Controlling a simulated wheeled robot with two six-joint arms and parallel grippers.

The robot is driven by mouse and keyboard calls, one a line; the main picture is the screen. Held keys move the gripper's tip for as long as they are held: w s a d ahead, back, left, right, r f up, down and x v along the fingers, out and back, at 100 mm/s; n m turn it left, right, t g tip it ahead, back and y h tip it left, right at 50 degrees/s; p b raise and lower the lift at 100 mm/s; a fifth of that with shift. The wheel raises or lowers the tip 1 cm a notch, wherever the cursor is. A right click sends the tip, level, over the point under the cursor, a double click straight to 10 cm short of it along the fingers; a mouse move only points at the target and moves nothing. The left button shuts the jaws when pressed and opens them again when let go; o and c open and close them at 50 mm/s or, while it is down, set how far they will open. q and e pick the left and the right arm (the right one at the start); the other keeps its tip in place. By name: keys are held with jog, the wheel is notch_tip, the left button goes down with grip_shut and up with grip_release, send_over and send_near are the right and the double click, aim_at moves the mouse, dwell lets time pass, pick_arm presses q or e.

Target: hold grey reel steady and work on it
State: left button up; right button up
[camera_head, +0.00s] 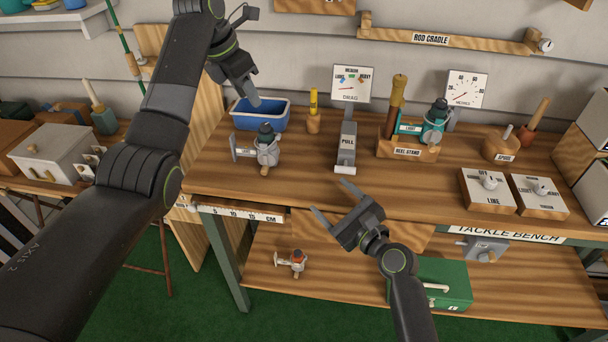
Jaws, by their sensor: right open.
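A grey reel (268,155) with a dark top knob and a flat grey foot to its left stands on the bench top, just in front of the blue bin. My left gripper (254,97) points down over the blue bin (264,120), above and behind the grey reel and apart from it. It is seen edge-on, so its opening cannot be made out. My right gripper (338,204) is open and empty at the bench's front edge, right of and nearer than the grey reel.
A pull gauge (346,148) stands right of the reel. A teal reel (434,124) sits on the reel stand (408,151). Switch boxes (487,200) are at right. A small reel (298,262) and green box (445,283) are on the lower shelf. Bench front left is clear.

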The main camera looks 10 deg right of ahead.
aim_at(264, 137)
jog(key=w+a+r+m, duration=0.1)
jog(key=a, duration=0.1)
jog(key=w+a+r+m, duration=0.1)
jog(key=a+m, duration=0.1)
jog(key=w+a+r+m, duration=0.1)
jog(key=w+a+r, duration=0.1)
jog(key=shift+w, duration=0.1)
jog(key=shift+w+a+r+m, duration=0.2)
jog(key=shift+w+a+m, duration=0.05)
jog(key=shift+w+m, duration=0.15)
jog(key=x, duration=1.6)
jog(key=shift+w+a+r, duration=0.15)
jog(key=shift+w+a, duration=0.15)
jog(key=c, duration=1.2)
jog(key=shift+c, duration=0.2)
